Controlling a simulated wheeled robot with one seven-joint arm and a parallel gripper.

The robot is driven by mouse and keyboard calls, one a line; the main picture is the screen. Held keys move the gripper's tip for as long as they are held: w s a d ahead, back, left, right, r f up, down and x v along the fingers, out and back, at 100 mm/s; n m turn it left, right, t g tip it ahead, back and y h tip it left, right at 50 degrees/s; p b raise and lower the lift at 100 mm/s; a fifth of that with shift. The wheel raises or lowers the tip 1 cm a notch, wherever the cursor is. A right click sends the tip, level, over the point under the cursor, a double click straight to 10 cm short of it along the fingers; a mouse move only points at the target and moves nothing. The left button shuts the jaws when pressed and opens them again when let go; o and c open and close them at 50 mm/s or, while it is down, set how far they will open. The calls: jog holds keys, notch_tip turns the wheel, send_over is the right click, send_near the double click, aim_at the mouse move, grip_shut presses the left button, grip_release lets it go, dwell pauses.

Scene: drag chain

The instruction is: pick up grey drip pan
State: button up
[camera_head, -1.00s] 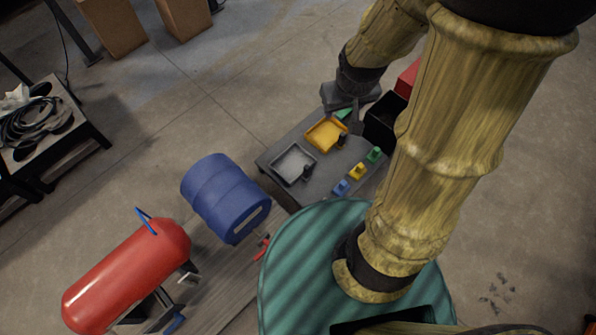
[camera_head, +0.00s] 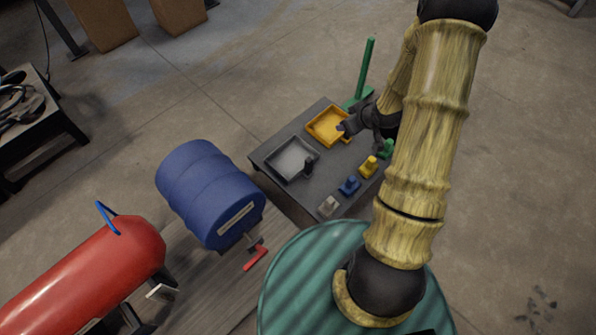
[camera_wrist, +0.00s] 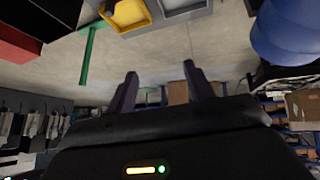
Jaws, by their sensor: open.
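The grey drip pan (camera_head: 292,158) is a shallow square tray with a dark upright handle at its right corner. It lies flat on the dark low table, left of the yellow pan (camera_head: 327,125). Part of the grey pan also shows at the top edge of the wrist view (camera_wrist: 185,7).
The dark table (camera_head: 318,178) also holds several small coloured pieces along its right side. A green post (camera_head: 366,70) stands behind it. A blue barrel (camera_head: 208,190) is close on the left, with a red tank (camera_head: 85,275) beyond. A green drum top (camera_head: 300,285) is in front.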

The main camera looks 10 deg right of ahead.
notch_tip(320, 180, down, 20)
jog(key=n+t+y+b, duration=0.1)
jog(key=t+y+b, duration=0.15)
jog(key=b, duration=0.85)
jog(key=t+y+b, duration=0.2)
jog(key=y+b, duration=0.1)
jog(key=b, duration=0.6)
send_near(312, 166)
jog(key=r+v, duration=0.1)
jog(key=v, duration=0.4)
jog(key=shift+w+a+n, duration=0.15)
jog(key=shift+w+n, duration=0.1)
jog(key=shift+n, duration=0.05)
jog(key=b+x, duration=0.2)
jog(key=x, duration=0.2)
jog(key=b+x, duration=0.2)
jog(key=x, duration=0.2)
jog(key=b+x, duration=0.2)
jog(key=x, duration=0.1)
jog(key=shift+w+a+f, duration=0.15)
jog(key=shift+a+f, duration=0.15)
jog(key=shift+f, duration=0.15)
jog(key=shift+w+a, duration=0.15)
jog(key=shift+w, duration=0.05)
